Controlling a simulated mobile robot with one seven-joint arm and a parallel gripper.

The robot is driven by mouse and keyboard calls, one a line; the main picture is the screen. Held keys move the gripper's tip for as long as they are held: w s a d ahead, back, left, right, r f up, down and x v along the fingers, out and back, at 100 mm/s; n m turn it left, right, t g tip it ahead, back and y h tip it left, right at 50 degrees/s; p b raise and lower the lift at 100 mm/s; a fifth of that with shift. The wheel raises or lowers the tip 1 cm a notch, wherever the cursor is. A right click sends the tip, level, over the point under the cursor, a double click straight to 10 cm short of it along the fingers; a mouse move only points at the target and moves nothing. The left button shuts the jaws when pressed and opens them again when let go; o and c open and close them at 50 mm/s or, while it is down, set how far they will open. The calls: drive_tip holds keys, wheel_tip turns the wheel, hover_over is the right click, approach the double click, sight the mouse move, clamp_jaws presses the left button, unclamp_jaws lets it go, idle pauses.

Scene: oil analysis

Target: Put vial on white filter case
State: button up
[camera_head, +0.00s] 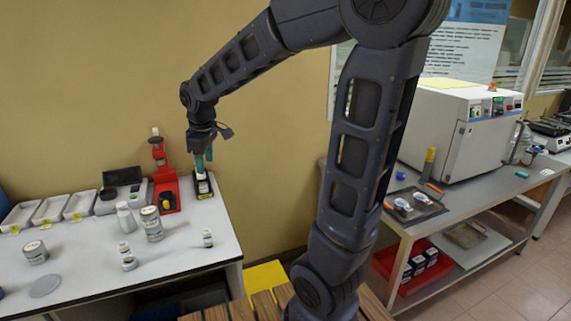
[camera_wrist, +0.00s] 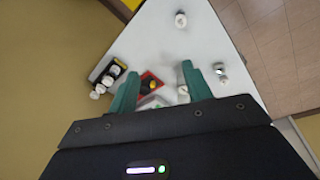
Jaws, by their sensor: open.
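A small vial (camera_head: 207,238) with a dark cap stands upright near the right edge of the white table. In the wrist view, a small white-topped round thing (camera_wrist: 181,19) near the top appears to be this vial. A second small bottle (camera_head: 127,258) stands farther left. I cannot tell for sure which thing is the white filter case. My gripper (camera_head: 204,160) hangs above a black holder (camera_head: 203,187) at the back of the table. Its teal fingers (camera_wrist: 158,72) are apart, with nothing held between them.
A red stand (camera_head: 166,190) is left of the black holder, which holds white-topped items. A white bottle (camera_head: 126,217), a can (camera_head: 152,224), another can (camera_head: 35,252) and a grey disc (camera_head: 45,286) stand on the table. White trays (camera_head: 50,209) line the back left.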

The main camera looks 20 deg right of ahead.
drive_tip(key=s+d+r+m+t, duration=0.2)
drive_tip(key=s+d+m, duration=0.9)
drive_tip(key=s+d, duration=0.4)
drive_tip(key=d, duration=0.4)
drive_tip(key=shift+s+d+m, duration=0.3)
drive_tip(key=shift+d+m, duration=0.05)
drive_tip(key=shift+m, duration=0.05)
